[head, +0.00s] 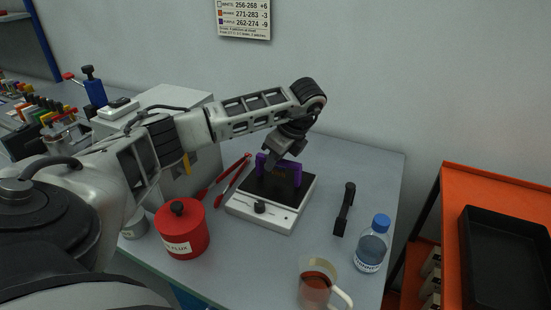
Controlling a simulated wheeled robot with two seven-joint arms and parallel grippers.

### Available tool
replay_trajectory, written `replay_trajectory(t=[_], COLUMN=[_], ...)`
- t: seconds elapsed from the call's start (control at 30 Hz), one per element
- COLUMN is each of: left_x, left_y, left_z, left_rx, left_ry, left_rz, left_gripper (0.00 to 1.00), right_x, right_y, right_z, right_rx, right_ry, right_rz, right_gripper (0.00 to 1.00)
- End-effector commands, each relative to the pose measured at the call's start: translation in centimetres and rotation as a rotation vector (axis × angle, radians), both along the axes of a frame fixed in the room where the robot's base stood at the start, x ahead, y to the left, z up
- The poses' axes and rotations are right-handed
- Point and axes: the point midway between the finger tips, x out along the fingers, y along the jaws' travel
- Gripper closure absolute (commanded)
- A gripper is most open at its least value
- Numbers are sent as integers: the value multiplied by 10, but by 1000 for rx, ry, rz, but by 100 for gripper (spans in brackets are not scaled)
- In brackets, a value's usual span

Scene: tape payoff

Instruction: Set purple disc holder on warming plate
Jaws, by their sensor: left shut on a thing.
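The purple disc holder (292,177) is at the back part of the warming plate, upright as far as I can see. The warming plate (244,206) is a white box with a black top and a dark knob on its front, standing on the table. My left gripper (278,164) comes down from above and is shut on the purple disc holder. The gripper hides part of the holder. I cannot tell whether the holder's underside touches the black top. My right gripper is not in view.
A red flux pot (181,232) and red-handled tongs (226,180) are left of the plate. A black handled tool (344,209), a blue-capped bottle (372,245) and a cup of brown liquid (316,287) are to its right. An orange cart (453,180) stands at far right.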

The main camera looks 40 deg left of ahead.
Motion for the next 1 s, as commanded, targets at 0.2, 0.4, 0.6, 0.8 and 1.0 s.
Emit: replay_trajectory(t=[0.2, 0.4, 0.6, 0.8, 1.0], left_x=[-1, -1, -1, -1, -1], left_y=[1, 2, 2, 2, 2], left_z=[0, 0, -2, -5, -5], left_rx=[-1, 0, 0, 0, 0], left_ry=[-1, -1, 0, 0, 0], left_rz=[0, 0, 0, 0, 0], left_gripper=[100, 100, 100, 100, 55], right_x=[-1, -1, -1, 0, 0], right_y=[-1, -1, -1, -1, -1], right_z=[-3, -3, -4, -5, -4], right_rx=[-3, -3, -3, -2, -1], right_ry=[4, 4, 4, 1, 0], right_rz=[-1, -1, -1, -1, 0], right_gripper=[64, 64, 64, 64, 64])
